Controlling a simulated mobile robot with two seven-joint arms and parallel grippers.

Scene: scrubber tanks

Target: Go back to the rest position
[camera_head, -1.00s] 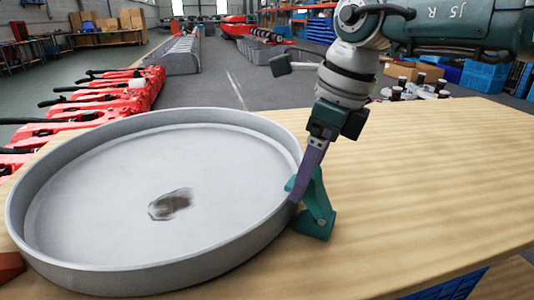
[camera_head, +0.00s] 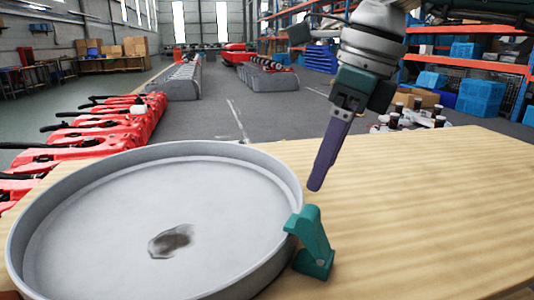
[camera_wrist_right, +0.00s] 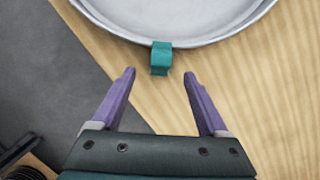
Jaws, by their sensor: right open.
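My right gripper (camera_head: 316,187) hangs above the wooden table, up and to the right of the teal clamp-like piece (camera_head: 312,243). Its two purple fingers are spread apart with nothing between them, as the right wrist view (camera_wrist_right: 159,72) shows. The teal piece stands at the right rim of the round grey tank (camera_head: 95,215), and it also shows at the rim in the right wrist view (camera_wrist_right: 161,58), beyond the fingertips and apart from them. The tank is a shallow open pan with a dark patch (camera_head: 170,241) on its floor. My left gripper is not in view.
The wooden table (camera_head: 420,205) is bare to the right of the tank. Red machines (camera_head: 90,140) stand in a row beyond the table at the left. Shelves with blue bins (camera_head: 480,97) are at the back right. Grey floor lies behind the table.

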